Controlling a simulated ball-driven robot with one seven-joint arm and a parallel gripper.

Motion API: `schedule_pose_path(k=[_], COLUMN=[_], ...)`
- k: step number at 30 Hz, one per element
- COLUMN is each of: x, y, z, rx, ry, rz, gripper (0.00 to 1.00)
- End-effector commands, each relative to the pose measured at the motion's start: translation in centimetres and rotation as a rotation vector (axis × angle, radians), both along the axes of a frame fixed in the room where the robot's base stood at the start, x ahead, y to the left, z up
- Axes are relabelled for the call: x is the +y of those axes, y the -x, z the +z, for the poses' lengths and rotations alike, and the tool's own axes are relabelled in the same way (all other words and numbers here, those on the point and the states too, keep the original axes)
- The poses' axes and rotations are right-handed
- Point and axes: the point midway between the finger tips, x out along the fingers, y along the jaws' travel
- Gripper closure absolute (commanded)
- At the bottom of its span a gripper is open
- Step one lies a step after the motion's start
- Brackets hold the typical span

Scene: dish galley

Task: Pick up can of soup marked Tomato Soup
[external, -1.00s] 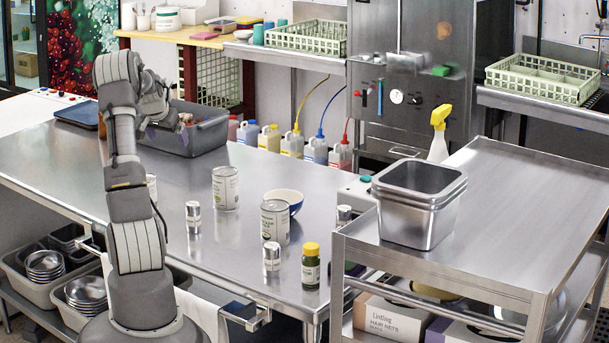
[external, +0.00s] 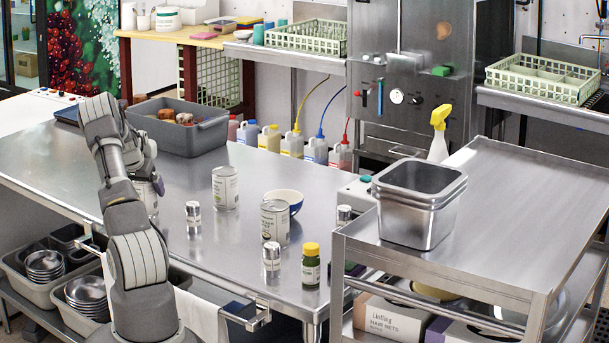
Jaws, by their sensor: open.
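Several cans with pale labels stand upright on the steel table (external: 75,165). The print is too small to read, so I cannot tell which is Tomato Soup. One can (external: 148,198) is partly hidden behind my arm. A large can (external: 225,188) stands mid-table, and another large can (external: 275,222) stands nearer the front, by a bowl.
A blue-and-white bowl (external: 290,199) and a green jar with a yellow lid (external: 311,268) stand among the cans. A grey tub (external: 205,138) sits at the back of the table. A steel cart (external: 500,215) with stacked pans (external: 418,215) is at right.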

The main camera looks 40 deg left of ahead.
Motion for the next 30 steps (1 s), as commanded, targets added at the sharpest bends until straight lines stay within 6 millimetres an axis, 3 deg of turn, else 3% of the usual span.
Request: schedule_pose_path(k=[2, 10, 20, 30], x=[0.0, 0.0, 0.0, -0.3], y=[0.0, 0.0, 0.0, 0.4], z=[0.1, 0.1, 0.5, 4.1], rx=[0.000, 0.000, -0.002, -0.001], ry=[0.000, 0.000, -0.002, -0.001], rz=[0.000, 0.001, 0.000, 0.000], gripper=[0.05, 0.67, 0.67, 0.67])
